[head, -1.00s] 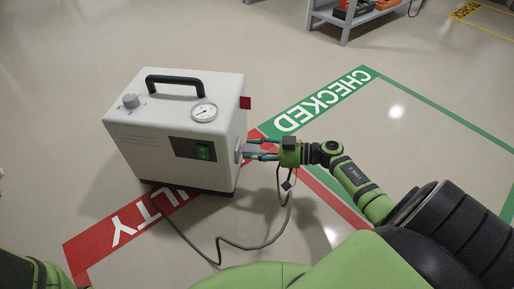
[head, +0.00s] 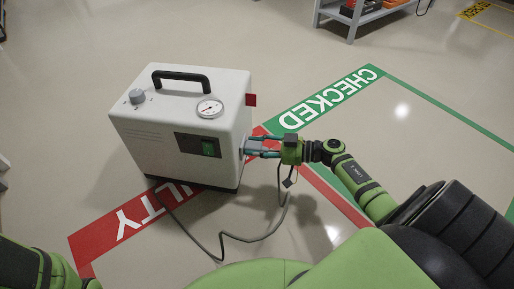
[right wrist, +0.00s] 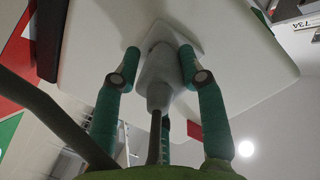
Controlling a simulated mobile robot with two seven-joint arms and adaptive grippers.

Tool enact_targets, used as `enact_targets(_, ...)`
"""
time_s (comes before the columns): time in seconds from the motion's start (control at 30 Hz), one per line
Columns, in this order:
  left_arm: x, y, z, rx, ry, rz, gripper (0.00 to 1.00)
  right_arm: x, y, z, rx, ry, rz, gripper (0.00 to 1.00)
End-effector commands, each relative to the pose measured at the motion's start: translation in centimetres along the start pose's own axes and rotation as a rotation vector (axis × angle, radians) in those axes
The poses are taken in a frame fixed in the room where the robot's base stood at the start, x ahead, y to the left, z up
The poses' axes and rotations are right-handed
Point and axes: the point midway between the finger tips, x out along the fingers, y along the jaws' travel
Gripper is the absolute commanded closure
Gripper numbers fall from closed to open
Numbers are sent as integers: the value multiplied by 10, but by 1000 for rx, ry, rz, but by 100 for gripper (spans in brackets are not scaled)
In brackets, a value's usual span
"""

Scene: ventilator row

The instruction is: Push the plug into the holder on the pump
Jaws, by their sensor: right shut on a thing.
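The white pump (head: 165,150) stands on the floor with its right side towards my right gripper (head: 256,146). In the right wrist view the gripper (right wrist: 160,66) is shut on the grey plug (right wrist: 157,88), with teal fingers on both sides of it. The plug's front points at the pump's white side wall (right wrist: 95,40). A pale holder (right wrist: 176,35) shows there around the plug's front end; how deep the plug sits cannot be told. A dark cable (head: 249,239) runs from the plug's rear down and back to the pump. My left gripper is out of view.
The pump stands across a red floor marking (head: 105,234). A green "CHECKED" marking (head: 330,100) lies to the right, with bare floor inside. A grey shelf (head: 352,28) stands at the back. A small red tab (head: 251,100) sticks out above the gripper.

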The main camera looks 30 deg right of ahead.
Motion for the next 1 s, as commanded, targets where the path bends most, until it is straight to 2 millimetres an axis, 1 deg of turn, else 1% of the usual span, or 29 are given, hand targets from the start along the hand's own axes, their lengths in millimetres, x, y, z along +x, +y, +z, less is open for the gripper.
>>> enact_targets(0.1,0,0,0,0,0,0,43,0,0,0,-4,0,0,98)
enact_targets(0.13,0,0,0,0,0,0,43,0,0,0,-4,0,0,47)
enact_targets(0.17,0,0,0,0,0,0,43,0,0,0,-4,0,0,35)
enact_targets(0.2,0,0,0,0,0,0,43,0,0,0,-4,0,0,31)
enact_targets(0.5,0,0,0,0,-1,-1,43,0,0,0,-1,-1,0,31)
enact_targets(0.63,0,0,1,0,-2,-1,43,-8,0,0,-1,-2,1,31)
enact_targets(0.77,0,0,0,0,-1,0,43,-30,0,1,-1,-5,2,31)
enact_targets(1.0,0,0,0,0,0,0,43,-82,0,1,-1,-5,2,31)
